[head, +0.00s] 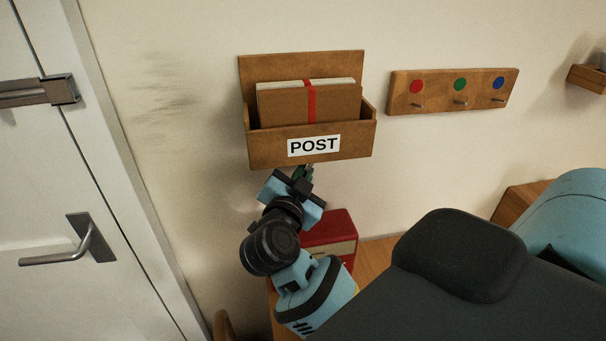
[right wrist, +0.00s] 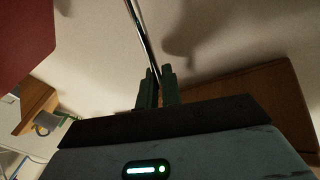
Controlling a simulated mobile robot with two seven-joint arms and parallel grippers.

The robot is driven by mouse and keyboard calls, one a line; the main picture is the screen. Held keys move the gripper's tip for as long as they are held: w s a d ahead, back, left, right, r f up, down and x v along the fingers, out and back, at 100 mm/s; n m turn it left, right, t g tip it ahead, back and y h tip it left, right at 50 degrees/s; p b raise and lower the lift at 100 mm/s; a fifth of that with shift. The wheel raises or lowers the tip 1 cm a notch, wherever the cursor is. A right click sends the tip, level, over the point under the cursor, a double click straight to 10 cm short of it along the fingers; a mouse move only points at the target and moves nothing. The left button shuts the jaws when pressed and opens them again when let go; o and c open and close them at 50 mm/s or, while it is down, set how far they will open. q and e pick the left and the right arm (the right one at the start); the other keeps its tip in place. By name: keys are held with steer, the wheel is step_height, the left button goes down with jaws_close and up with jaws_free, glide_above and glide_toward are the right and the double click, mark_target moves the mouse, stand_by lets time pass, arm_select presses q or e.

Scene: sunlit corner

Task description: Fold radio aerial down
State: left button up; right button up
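The red radio (head: 335,228) stands on a wooden surface below the post box, partly hidden behind my right arm. Its red body also fills the top left corner of the right wrist view (right wrist: 24,38). The aerial (right wrist: 143,38) is a thin shiny rod, slanting from the top edge of the wrist view down between the fingers of my right gripper (right wrist: 158,88). The fingers are close together, shut on the rod. In the head view my right gripper (head: 303,176) is just under the post box, and the aerial cannot be made out there. My left gripper is out of view.
The wooden post box (head: 262,143) on the wall hangs close above my right gripper. A peg board (head: 440,91) is to its right. A white door (head: 60,160) with a lever handle is at left.

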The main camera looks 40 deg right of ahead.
jaws_close()
steer(key=d+f+m, duration=0.1)
steer(key=s+f+m+y, duration=0.1)
steer(key=d+f+m+p, duration=0.1)
steer(key=shift+s+d+g+y, duration=0.25)
steer(key=shift+d+g+y, duration=0.05)
steer(key=shift+d, duration=0.05)
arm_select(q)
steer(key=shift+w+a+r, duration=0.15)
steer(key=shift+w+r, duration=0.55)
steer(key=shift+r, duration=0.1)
arm_select(e)
steer(key=shift+s+d+f+m+y, duration=0.15)
steer(key=shift+d+f+m+y, duration=0.15)
steer(key=shift+f+m, duration=0.2)
steer(key=shift+s+d+f+m+y, duration=0.15)
steer(key=shift+d+f+m+y, duration=0.15)
steer(key=shift+f, duration=0.35)
steer(key=shift+s+d+f+m+y, duration=0.2)
steer(key=shift+f+m+y, duration=0.1)
steer(key=shift+f+m, duration=0.25)
steer(key=o, duration=0.5)
jaws_free()
steer(key=shift+o, duration=0.2)
